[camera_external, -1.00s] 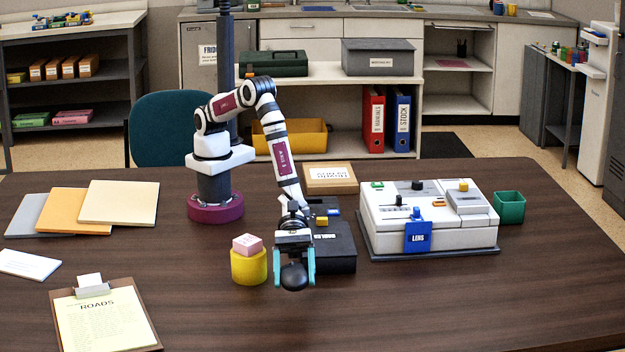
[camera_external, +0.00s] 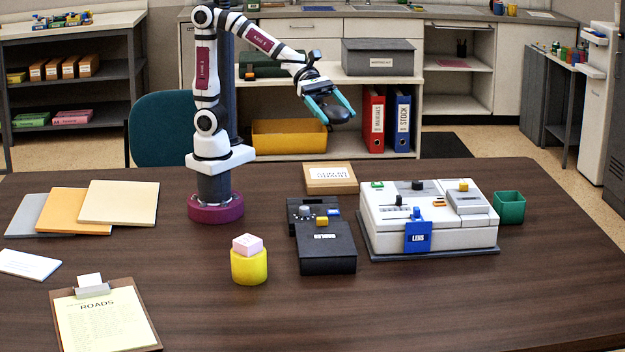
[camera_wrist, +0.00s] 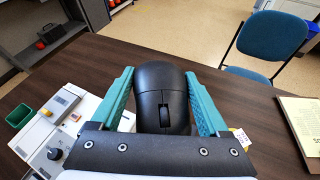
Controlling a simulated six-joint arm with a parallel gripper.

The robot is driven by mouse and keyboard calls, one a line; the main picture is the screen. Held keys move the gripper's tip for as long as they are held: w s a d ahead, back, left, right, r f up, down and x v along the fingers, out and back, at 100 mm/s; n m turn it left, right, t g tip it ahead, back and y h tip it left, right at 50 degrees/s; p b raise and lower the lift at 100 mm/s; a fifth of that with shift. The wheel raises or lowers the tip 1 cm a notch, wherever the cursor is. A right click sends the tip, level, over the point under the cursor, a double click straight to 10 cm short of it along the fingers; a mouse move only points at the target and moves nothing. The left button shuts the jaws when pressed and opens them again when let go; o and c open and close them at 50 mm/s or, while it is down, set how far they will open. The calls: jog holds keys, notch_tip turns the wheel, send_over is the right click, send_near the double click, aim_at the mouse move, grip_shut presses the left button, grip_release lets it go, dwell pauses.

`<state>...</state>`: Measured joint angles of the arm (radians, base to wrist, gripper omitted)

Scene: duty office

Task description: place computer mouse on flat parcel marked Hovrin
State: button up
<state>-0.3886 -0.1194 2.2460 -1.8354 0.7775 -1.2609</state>
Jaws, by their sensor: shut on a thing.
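The black computer mouse (camera_external: 327,111) is held in the air above the back part of the table. My gripper (camera_external: 330,108) is shut on it, with a teal finger on each side. In the wrist view the mouse (camera_wrist: 162,95) sits between the fingers of my gripper (camera_wrist: 163,100). The flat tan parcel (camera_external: 330,179) with a white label lies on the table below the mouse, near the back edge. Its label appears upside down and is too small to read surely. I cannot make out the parcel in the wrist view.
A black labelled box (camera_external: 326,249) and a dark device (camera_external: 312,214) stand in front of the parcel. A white control console (camera_external: 428,220) is to the right, with a green bin (camera_external: 509,207). A yellow cup (camera_external: 249,267) with a pink block stands front left.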

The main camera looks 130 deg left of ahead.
jog(key=s+a+f+n+y, duration=0.2)
jog(key=s+a+f, duration=0.3)
jog(key=a, duration=0.5)
jog(key=s+a+f+n+y, duration=0.2)
jog(key=s+a+f, duration=0.1)
jog(key=a+f, duration=0.5)
jog(key=n+y, duration=0.3)
jog(key=y, duration=0.2)
send_over(333, 174)
notch_tip(333, 174, down, 16)
jog(key=shift+r, duration=0.25)
notch_tip(333, 174, down, 4)
jog(key=shift+a+f, duration=0.1)
jog(key=shift+a, duration=0.05)
jog(key=shift+f, duration=0.1)
